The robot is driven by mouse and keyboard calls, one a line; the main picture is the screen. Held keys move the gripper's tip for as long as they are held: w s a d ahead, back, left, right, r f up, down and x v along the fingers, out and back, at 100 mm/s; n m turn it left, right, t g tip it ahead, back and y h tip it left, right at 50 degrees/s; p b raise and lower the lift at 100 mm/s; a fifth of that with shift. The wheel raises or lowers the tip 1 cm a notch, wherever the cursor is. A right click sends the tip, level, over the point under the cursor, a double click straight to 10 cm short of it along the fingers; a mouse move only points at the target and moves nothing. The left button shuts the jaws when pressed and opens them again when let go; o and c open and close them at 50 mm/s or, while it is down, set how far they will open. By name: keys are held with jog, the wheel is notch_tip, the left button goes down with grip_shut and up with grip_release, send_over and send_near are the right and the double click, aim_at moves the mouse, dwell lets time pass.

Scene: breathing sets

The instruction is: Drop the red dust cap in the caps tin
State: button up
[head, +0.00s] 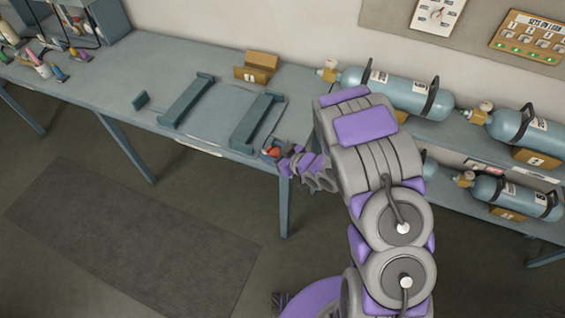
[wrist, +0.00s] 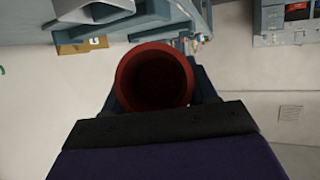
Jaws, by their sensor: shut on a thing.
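The red dust cap (wrist: 155,54) is a round, hollow red cup. It fills the middle of the wrist view, its dark open end facing the camera. My gripper (head: 270,152) is shut on it. In the head view the cap is a small red spot (head: 274,153) at the tip of my purple and grey arm, near the front right corner of the blue-grey bench (head: 110,72). I cannot make out a caps tin for certain in either view. My arm hides part of the area right of the bench.
Two blue-grey cradle rails (head: 186,100) (head: 256,122) stand on the bench, with an open cardboard box (head: 256,75) behind them. Bottles and small items (head: 42,68) crowd the bench's left end. Blue cylinders (head: 408,94) lie on racks at right. The floor mat (head: 135,225) is clear.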

jog(key=w+a+r, duration=0.2)
jog(key=w, duration=0.3)
jog(key=r+p, duration=0.1)
jog(key=p, duration=0.1)
send_over(274, 138)
jog(key=s, duration=0.2)
jog(key=shift+s+f+b, duration=0.15)
jog(key=shift+f+b, duration=2.15)
jog(key=shift+f, duration=2.2)
jog(key=o, duration=1.2)
jog(key=shift+c, duration=0.2)
jog(key=p+v, duration=0.1)
jog(key=v, duration=1.6)
jog(key=shift+s, duration=0.25)
